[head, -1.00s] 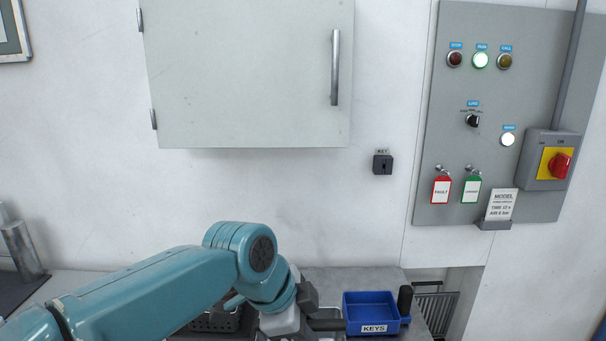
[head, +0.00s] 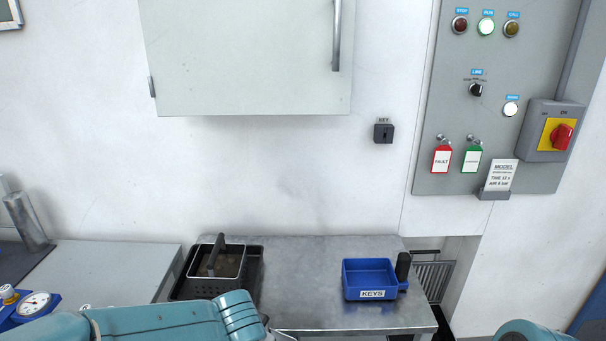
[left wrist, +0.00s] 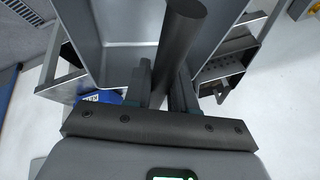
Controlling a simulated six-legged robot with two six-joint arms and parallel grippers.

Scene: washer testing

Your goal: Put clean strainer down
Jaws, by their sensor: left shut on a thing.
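My left gripper (left wrist: 162,84) is shut on a dark round bar (left wrist: 181,30), like a handle, which runs up and away between its fingers. In the head view, a dark basket-like strainer (head: 217,265) with an upright handle sits in a black perforated crate (head: 254,285) on the left of the metal table. Whether it is clean cannot be told. Neither gripper shows in the head view.
The metal table (head: 300,262) is bare between the crate and a blue KEYS tray (head: 370,277). A pressure gauge (head: 34,304) is at lower left. Grey metal walls (left wrist: 118,45) surround the bar in the left wrist view.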

